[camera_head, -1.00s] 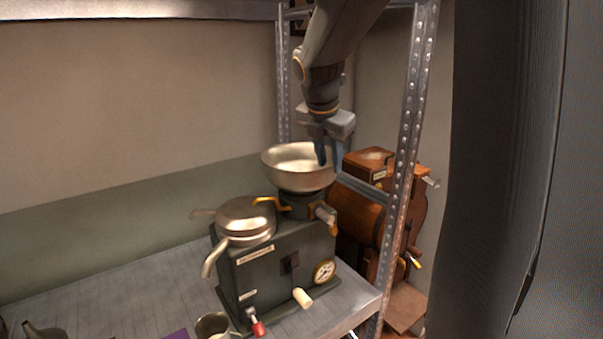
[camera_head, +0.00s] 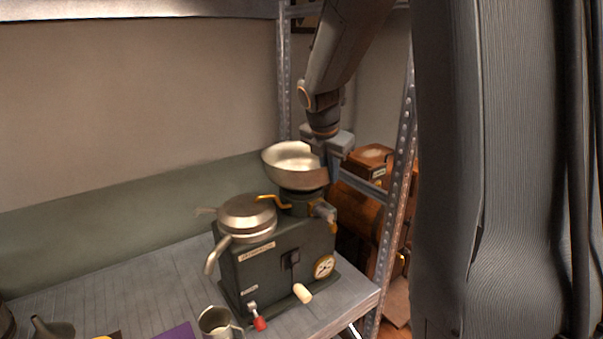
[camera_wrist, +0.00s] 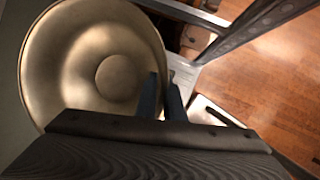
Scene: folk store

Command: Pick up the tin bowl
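The tin bowl (camera_head: 290,176) is a wide, shallow, pale metal bowl. It sits upright on top of the dark green machine (camera_head: 270,266). In the wrist view the bowl (camera_wrist: 95,60) fills the upper left, with a round raised centre. My gripper (camera_head: 328,172) points down at the bowl's right rim. In the wrist view my gripper (camera_wrist: 164,88) has its two fingers a little apart, one over the bowl's inside and one outside the rim. A narrow gap shows between them. Whether they touch the rim is hard to see.
A lidded metal pan (camera_head: 246,217) sits on the machine left of the bowl. A metal shelf post (camera_head: 396,190) stands close to the right, with a wooden machine (camera_head: 362,212) behind it. A metal mug (camera_head: 214,322) stands in front. The table's left part (camera_head: 130,290) is mostly clear.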

